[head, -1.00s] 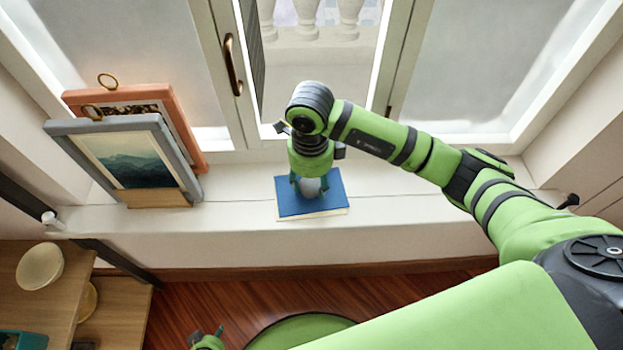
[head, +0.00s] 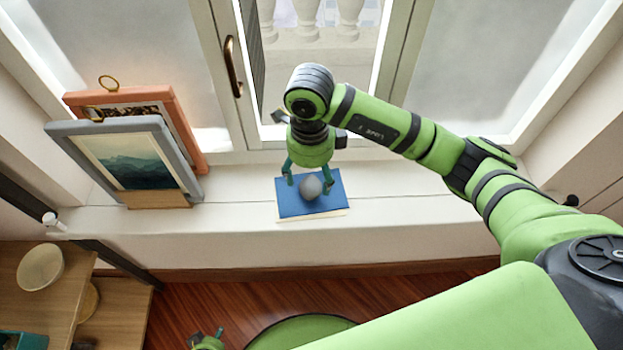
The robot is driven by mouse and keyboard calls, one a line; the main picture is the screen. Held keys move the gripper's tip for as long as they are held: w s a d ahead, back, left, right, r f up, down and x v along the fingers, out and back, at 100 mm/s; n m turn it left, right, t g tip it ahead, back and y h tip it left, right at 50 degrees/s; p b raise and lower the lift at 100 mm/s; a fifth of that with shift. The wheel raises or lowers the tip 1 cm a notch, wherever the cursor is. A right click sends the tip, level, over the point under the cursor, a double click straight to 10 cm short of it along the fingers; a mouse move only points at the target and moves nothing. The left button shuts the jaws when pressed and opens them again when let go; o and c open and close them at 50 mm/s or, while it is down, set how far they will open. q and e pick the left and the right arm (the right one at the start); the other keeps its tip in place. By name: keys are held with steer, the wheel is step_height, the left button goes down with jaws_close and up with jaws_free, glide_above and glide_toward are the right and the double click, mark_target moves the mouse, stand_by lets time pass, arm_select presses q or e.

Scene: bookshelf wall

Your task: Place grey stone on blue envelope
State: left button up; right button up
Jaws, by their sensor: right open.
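The grey stone (head: 311,188) rests on the blue envelope (head: 329,206), near its middle. The envelope lies flat on the white window sill, with a pale edge showing under its front side. My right gripper (head: 309,184) is open, with its teal fingers apart on either side of the stone, a little behind and above it. My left gripper (head: 207,338) shows only in small part at the bottom edge, low over the floor, away from the sill; its jaws are too small and cut off to judge.
Two framed pictures, one grey (head: 191,181) and one orange (head: 186,132), lean on the sill to the left. The window (head: 232,66) stands behind. A wooden shelf (head: 30,300) with a cream bowl (head: 40,268) is at lower left. The sill right of the envelope is clear.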

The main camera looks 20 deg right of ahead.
mark_target(311, 184)
step_height(311, 184, up, 8)
steer(key=shift+r+p, duration=0.25)
steer(key=shift+p, duration=0.1)
stand_by(0.8)
stand_by(0.4)
